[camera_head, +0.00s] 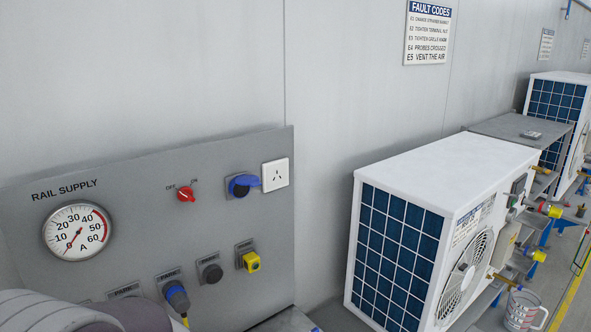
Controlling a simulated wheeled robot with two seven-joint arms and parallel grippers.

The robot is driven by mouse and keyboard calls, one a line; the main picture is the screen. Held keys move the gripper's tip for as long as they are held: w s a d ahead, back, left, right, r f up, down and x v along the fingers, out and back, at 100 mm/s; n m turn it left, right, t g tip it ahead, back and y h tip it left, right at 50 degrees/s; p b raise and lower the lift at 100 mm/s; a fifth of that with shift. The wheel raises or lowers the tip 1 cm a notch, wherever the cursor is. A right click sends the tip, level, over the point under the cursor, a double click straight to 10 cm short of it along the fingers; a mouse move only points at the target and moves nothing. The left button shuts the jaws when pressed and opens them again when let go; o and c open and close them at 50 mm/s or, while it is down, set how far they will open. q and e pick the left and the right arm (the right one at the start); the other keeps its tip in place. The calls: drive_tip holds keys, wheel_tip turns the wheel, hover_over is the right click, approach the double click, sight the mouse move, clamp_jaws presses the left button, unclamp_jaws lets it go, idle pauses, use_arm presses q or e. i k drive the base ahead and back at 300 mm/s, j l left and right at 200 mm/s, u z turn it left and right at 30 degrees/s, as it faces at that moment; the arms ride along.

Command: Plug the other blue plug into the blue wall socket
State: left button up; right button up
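The blue wall socket (241,185) is on the grey panel, right of the red switch. It has a blue lid or cover, and I cannot tell whether anything is plugged in. A dark plug with a blue collar (176,296) sits at a holder marked PARK, low on the panel. A yellow cable shows just below it. Part of my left arm shows at the bottom left corner, near the panel's lower left. Neither gripper can be seen.
The panel (120,235) also carries a gauge (76,231), a red switch (186,194), a white outlet (276,174), a black round fitting (211,273) and a yellow fitting (251,261). White outdoor units (450,170) stand right.

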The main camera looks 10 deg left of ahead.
sight(176, 297)
drive_tip(key=u, duration=1.25)
